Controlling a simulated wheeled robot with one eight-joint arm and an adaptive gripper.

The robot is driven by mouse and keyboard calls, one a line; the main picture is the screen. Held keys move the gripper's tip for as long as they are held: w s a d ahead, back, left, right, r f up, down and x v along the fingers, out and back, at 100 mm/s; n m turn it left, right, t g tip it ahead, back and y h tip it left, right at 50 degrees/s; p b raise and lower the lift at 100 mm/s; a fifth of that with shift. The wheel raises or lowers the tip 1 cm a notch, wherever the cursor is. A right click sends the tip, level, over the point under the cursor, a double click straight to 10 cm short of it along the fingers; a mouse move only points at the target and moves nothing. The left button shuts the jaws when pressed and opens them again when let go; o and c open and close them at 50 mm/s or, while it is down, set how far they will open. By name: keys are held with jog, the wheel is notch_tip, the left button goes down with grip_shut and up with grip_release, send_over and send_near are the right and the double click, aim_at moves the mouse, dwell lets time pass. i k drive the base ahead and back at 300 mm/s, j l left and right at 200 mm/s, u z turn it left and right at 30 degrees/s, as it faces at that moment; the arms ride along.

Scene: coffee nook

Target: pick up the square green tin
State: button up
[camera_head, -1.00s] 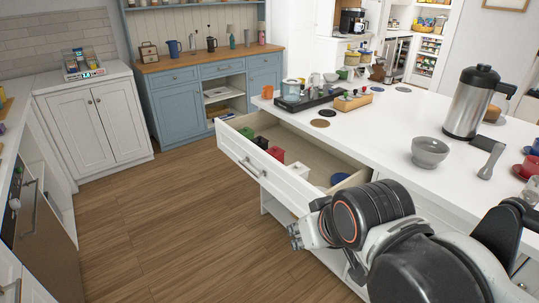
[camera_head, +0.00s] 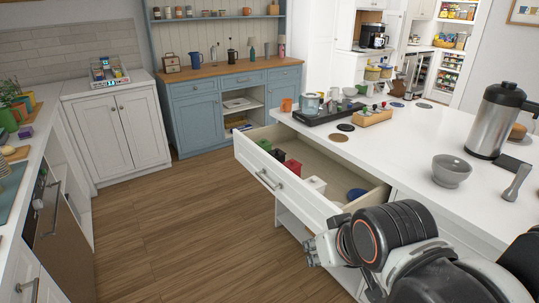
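The square green tin (camera_head: 264,145) stands in the open drawer (camera_head: 258,176) of the white island, at the drawer's far left end. Its lower part is hidden by the drawer front. In a row with it, toward me, are a black tin (camera_head: 278,155), a red tin (camera_head: 293,167) and a white tin (camera_head: 316,184). A round blue thing (camera_head: 356,194) lies at the near end. My gripper (camera_head: 311,252) is outside the drawer, below and in front of its near end, well apart from the green tin. Its fingers are small and seen side-on, so their opening is unclear.
The island top (camera_head: 395,147) carries a dark tray (camera_head: 330,115), a wooden box (camera_head: 372,118), a grey bowl (camera_head: 451,170) and a steel jug (camera_head: 495,120). The wooden floor (camera_head: 190,240) left of the drawer is clear. A blue cabinet (camera_head: 200,115) stands at the back.

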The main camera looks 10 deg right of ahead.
aim_at(265, 145)
jog(key=i+j, duration=0.3)
jog(key=i, duration=0.15)
jog(key=i+j, duration=0.25)
jog(key=i, duration=0.2)
jog(key=i+z, duration=0.1)
jog(key=z, duration=0.3)
jog(key=j+z, duration=0.15)
jog(key=z, duration=0.25)
jog(key=i+j+z, duration=0.15)
jog(key=z, duration=0.25)
jog(key=j+z, duration=0.15)
jog(key=z, duration=0.25)
